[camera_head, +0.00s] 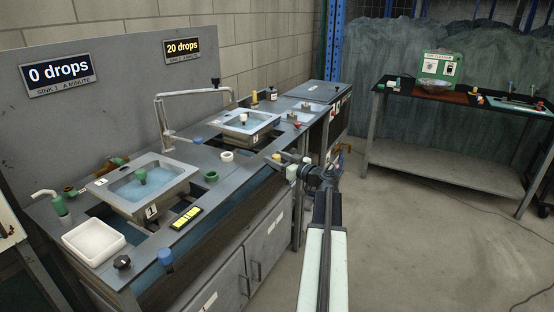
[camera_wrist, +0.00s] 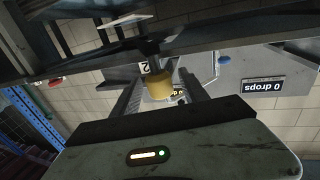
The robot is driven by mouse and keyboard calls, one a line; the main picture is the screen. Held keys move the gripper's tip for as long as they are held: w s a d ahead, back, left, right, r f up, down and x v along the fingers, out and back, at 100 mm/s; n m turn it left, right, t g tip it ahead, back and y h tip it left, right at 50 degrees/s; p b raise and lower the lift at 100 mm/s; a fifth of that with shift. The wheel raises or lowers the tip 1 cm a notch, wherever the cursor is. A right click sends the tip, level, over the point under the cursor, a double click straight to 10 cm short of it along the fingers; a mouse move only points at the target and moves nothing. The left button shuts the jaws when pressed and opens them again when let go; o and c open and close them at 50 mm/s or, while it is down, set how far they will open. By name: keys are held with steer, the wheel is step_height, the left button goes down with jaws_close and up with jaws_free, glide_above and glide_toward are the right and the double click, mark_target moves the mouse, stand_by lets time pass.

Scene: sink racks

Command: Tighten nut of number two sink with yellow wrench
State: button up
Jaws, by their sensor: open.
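Number two sink (camera_head: 247,122) is the farther grey basin with blue water on the bench in the head view. Its upside-down "2" label (camera_wrist: 145,67) shows in the wrist view. My gripper (camera_head: 272,157) is open in front of the bench, to the lower right of that sink. In the wrist view my gripper (camera_wrist: 160,95) has a yellow cylindrical piece (camera_wrist: 158,87) between or just beyond its fingers. I cannot tell whether it is part of the yellow wrench or whether a finger touches it. I cannot make out the nut or a whole wrench.
Number one sink (camera_head: 143,186) and a white tray (camera_head: 93,242) are at the near left. A yellow-and-black item (camera_head: 187,217) and a green ring (camera_head: 211,176) lie on the bench. A dark table (camera_head: 470,103) stands at the right. The floor between is mostly clear.

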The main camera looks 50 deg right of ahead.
jaws_close()
stand_by(1.4)
